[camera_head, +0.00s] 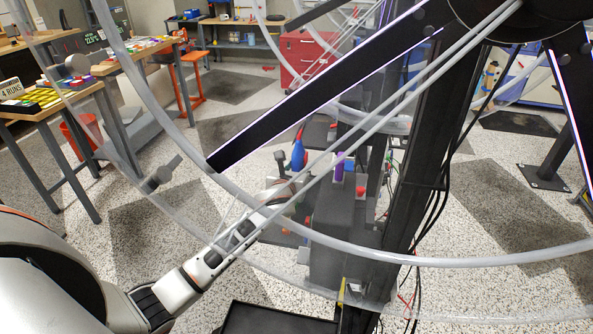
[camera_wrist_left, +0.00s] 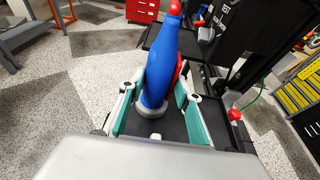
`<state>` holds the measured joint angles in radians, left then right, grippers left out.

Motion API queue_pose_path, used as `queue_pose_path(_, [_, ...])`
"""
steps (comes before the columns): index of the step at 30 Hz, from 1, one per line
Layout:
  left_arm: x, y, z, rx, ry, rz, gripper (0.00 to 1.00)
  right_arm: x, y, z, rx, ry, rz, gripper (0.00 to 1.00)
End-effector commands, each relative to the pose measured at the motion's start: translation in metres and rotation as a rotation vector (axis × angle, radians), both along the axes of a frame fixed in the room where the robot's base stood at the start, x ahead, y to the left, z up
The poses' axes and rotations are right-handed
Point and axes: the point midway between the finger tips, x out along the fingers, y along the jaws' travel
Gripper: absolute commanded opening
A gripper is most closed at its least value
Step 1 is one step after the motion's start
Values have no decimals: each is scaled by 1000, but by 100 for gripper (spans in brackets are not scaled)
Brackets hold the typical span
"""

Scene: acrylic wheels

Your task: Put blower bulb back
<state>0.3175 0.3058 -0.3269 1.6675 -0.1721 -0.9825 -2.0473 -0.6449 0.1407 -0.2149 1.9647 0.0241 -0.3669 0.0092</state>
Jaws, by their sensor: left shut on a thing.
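The blower bulb is blue with a red tip and a pale base. It shows upright in the left wrist view (camera_wrist_left: 162,65) and small in the head view (camera_head: 298,156), beside the dark post. My left gripper (camera_head: 290,183) reaches in from the left behind the clear acrylic wheel. In the left wrist view its two teal fingers (camera_wrist_left: 158,112) are on either side of the bulb's lower part, and it is shut on the bulb. A dark tray (camera_wrist_left: 212,127) lies below and behind the bulb. Whether the bulb touches the tray is hard to tell. My right gripper is not in view.
A purple item (camera_head: 339,167) stands near the bulb. Tables with yellow items (camera_head: 40,99) are at left. Open speckled floor lies around.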

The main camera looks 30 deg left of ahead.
Motion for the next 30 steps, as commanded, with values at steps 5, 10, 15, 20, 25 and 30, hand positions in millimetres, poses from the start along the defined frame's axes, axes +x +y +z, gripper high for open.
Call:
queue_pose_path(5, [0,0,-1,0,-1,0,26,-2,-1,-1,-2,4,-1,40])
queue_pose_path(10, [0,0,-1,0,-1,0,50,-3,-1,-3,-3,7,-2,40])
queue_pose_path(15, [0,0,-1,0,-1,0,50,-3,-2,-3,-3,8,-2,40])
queue_pose_path(20, [-1,0,1,-1,-1,-1,50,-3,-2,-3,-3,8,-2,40])
queue_pose_path(25, [-21,-5,8,0,-1,-2,50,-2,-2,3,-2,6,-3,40])
queue_pose_path(30, [-54,-14,19,-1,-1,-2,50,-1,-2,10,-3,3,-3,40])
